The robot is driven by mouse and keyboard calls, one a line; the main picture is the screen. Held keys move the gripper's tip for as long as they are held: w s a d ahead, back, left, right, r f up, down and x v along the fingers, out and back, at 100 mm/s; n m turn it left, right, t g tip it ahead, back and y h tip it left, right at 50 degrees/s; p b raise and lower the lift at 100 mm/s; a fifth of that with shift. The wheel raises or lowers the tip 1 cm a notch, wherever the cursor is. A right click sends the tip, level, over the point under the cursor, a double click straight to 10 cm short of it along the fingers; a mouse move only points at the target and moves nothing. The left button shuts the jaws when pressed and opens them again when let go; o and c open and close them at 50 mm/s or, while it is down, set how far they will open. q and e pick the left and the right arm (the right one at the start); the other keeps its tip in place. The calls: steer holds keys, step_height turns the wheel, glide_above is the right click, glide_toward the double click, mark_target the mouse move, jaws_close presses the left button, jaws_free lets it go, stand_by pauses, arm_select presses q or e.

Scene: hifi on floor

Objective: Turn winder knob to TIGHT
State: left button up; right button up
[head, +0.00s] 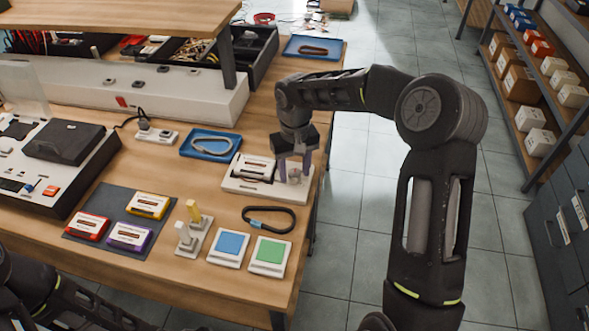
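The winder (236,185) is a pale box near the table's right edge, with a dark-and-white cassette-like piece in its left part. Its knob (294,177) is a small light piece at the box's right end. My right gripper (294,168) points down over that end, its two purplish fingers apart on either side of the knob. Whether the fingers touch the knob is too small to tell. The TIGHT mark and the knob's setting cannot be read. My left arm shows at the lower left, with no gripper clearly seen.
A black loop (269,220), a blue pad (229,247) and a green pad (270,256) lie in front of the winder. Red, yellow and purple cassettes rest on a dark mat (98,200). A blue tray (210,146) stands behind. Shelves (540,100) stand at right.

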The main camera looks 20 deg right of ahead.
jaws_close()
steer(key=shift+m+b, duration=0.35)
steer(key=shift+m, duration=0.05)
steer(key=shift+f+m+b, duration=0.1)
steer(key=shift+m+b, duration=0.5)
steer(key=shift+m, duration=0.2)
steer(key=m+b, duration=0.1)
steer(key=m, duration=0.2)
steer(key=shift+b, duration=0.3)
steer(key=m+b, duration=0.1)
steer(key=m, duration=0.9)
steer(key=shift+m, duration=0.3)
